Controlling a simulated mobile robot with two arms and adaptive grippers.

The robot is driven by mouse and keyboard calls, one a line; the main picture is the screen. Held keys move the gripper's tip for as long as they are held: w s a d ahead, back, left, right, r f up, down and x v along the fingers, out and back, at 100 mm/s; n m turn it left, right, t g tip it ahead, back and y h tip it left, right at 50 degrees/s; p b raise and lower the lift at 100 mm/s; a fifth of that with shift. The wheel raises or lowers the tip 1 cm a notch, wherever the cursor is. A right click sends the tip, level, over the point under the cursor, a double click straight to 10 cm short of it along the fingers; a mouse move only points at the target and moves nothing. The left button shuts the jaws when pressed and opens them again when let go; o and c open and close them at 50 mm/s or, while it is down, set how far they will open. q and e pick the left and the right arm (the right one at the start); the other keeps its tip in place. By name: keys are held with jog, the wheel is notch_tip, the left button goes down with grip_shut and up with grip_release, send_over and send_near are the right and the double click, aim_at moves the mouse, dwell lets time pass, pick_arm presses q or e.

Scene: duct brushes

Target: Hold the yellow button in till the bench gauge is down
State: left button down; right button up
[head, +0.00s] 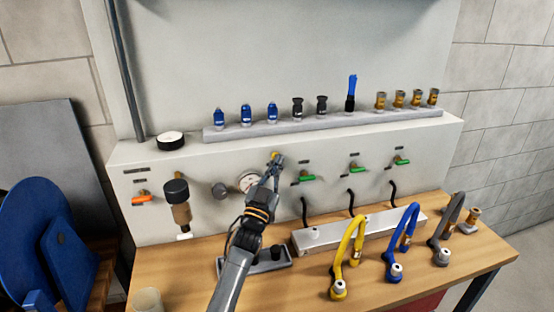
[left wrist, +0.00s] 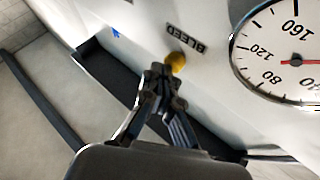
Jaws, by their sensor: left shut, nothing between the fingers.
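The yellow button (head: 274,154) sits on the pale panel, and in the left wrist view the yellow button (left wrist: 176,60) is beside the word BLEED. My left gripper (head: 277,161) is shut and empty, with its fingertips (left wrist: 162,72) at the button. I cannot tell whether they touch it or whether it is pressed in. The round white bench gauge (head: 249,181) is just left of the gripper, partly behind my arm. In the left wrist view the gauge (left wrist: 270,40) is cut by the frame edge; part of a red needle shows, but its reading is unclear. My right gripper is not in view.
Green-handled valves (head: 307,178) line the panel to the right; an orange-handled valve (head: 144,199) and a filter bowl (head: 179,205) are left. Yellow (head: 345,258), blue and grey hoses stand on the wooden bench (head: 430,285). Several fittings stand on the upper rail (head: 330,122).

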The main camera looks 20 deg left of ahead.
pick_arm(q)
jog(key=shift+s, duration=0.1)
jog(key=shift+s+d+p, duration=0.45)
jog(key=shift+s+d, duration=0.05)
jog(key=shift+s, duration=0.25)
jog(key=s+d+p, duration=0.1)
jog(key=s, duration=0.1)
jog(key=s+d+p, duration=0.1)
jog(key=s, duration=0.1)
jog(key=shift+d, duration=0.4)
